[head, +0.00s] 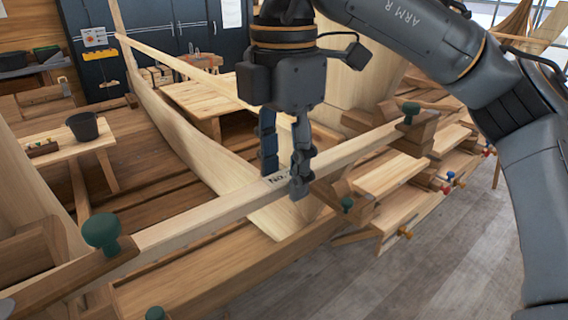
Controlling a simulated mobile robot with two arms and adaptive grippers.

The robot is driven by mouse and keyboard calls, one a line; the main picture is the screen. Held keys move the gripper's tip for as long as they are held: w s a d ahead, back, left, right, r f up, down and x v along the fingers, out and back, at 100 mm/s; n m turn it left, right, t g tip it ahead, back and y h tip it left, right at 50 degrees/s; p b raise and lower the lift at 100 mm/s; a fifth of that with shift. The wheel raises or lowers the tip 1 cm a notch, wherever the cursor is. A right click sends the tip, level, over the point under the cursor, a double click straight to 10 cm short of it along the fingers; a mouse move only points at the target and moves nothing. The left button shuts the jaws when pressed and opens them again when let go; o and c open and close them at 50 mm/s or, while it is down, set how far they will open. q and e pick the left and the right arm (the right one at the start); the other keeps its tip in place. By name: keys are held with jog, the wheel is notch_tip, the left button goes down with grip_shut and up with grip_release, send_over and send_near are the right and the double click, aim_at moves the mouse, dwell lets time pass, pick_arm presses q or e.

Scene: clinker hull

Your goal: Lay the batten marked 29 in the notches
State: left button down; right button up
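A long pale batten (210,212) runs slantwise across the view, from the lower left to the upper right. A black mark starting "No." is on it; the number is hidden by a finger, so I cannot read it. My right gripper (285,172) points down at the middle of the batten, one finger on its far side and one on its near side, and looks shut on it. The batten passes by wooden holders with green knobs at the left (101,230) and at the right (411,110). Whether it is seated in their notches I cannot tell. My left gripper is out of view.
Curved hull planks (190,140) stand behind the batten. A black bucket (82,126) is on a bench at the left. A stepped wooden stand (385,176) is at the right, with coloured knobs. The grey floor (400,270) in front is clear.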

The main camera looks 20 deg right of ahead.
aim_at(284, 175)
notch_tip(284, 175, up, 12)
jog(key=p, duration=0.1)
jog(key=shift+r, duration=0.2)
dwell(0.5)
dwell(0.4)
